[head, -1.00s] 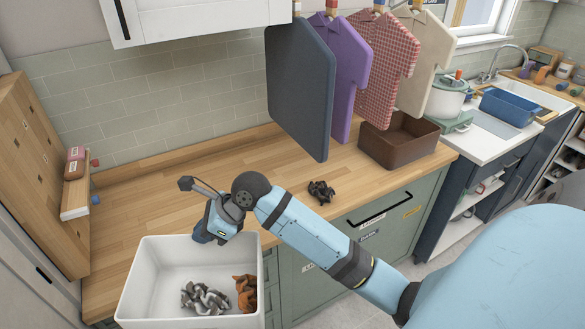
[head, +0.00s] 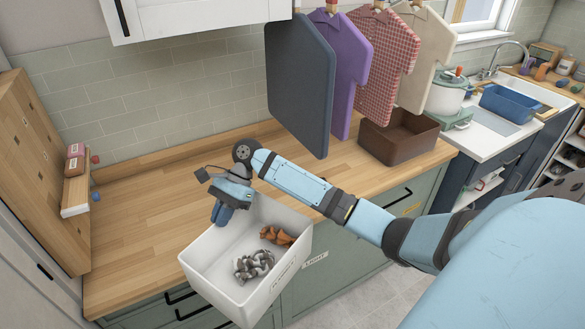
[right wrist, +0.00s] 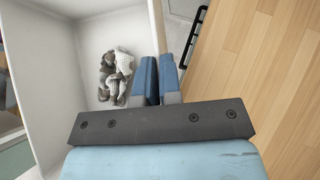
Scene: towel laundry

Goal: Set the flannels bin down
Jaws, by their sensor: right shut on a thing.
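The flannels bin (head: 205,268) is a white open box with a label on its front wall. It is tilted in the head view and lies over the counter's front edge; I cannot tell whether its base touches the counter. A grey-and-white crumpled cloth (head: 253,265) and a rust-brown cloth (head: 278,236) lie inside. My right gripper (head: 222,213) is shut on the bin's wall at its far side. In the right wrist view the fingers (right wrist: 158,80) pinch the wall of the bin (right wrist: 40,50), with the grey-and-white cloth (right wrist: 116,75) inside. My left gripper is not in view.
The wooden counter (head: 140,220) is clear at left and behind the bin. A wooden board with a small shelf (head: 75,207) stands at the left. Shirts (head: 300,90) hang above the counter, with a brown bin (head: 400,140) at right. Green drawers (head: 350,255) are below.

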